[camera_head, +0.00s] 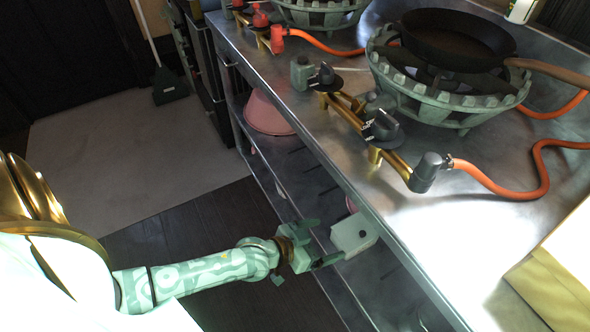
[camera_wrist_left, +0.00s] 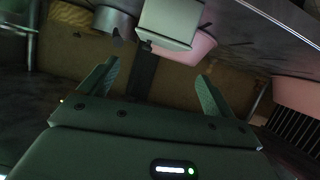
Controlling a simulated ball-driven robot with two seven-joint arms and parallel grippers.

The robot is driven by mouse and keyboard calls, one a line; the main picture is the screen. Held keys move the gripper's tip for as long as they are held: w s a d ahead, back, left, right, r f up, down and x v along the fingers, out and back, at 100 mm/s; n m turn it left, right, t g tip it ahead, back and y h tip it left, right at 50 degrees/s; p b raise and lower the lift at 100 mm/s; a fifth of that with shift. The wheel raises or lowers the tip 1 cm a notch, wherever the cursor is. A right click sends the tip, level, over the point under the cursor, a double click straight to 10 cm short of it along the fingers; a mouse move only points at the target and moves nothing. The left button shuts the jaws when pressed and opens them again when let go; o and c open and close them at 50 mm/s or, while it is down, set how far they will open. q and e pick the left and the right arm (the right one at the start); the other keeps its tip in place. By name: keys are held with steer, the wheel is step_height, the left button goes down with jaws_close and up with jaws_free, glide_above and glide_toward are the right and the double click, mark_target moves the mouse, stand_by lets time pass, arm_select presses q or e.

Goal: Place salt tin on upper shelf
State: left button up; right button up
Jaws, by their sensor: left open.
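A small pale box, likely the salt tin (camera_head: 354,235), is at the open front of the steel unit, just below the counter edge. My left gripper (camera_head: 322,241) is open beside it, fingers pointing at it from the left. In the left wrist view the pale tin (camera_wrist_left: 167,22) is ahead of the open fingers (camera_wrist_left: 155,88) and looks apart from them. What holds the tin up is hard to tell. A shelf (camera_head: 290,165) lies under the counter; much of the shelving is hidden by the counter top. My right gripper is not in view.
The steel counter (camera_head: 330,130) overhangs the shelves. It carries burners, a black pan (camera_head: 458,38) and orange hoses (camera_head: 500,185). A pink bowl (camera_head: 266,114) stands on a shelf farther back; pink also shows behind the tin (camera_wrist_left: 200,45).

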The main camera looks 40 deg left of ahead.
arm_select(q)
steer(key=s+a+f+m+g+y, duration=0.2)
steer(key=s+f+g, duration=0.4)
steer(key=s+f, duration=0.9)
steer(key=s+a+f+m+g+y, duration=0.1)
steer(key=s+a+g+y, duration=0.1)
steer(key=s, duration=1.2)
steer(key=s+a+f+g+y, duration=0.1)
steer(key=s+a+g, duration=0.3)
steer(key=s, duration=1)
steer(key=shift+s+f+m+g+y, duration=0.3)
steer(key=shift+s+m+g+y, duration=0.1)
steer(key=shift+g+y, duration=0.4)
steer(key=shift+a, duration=0.1)
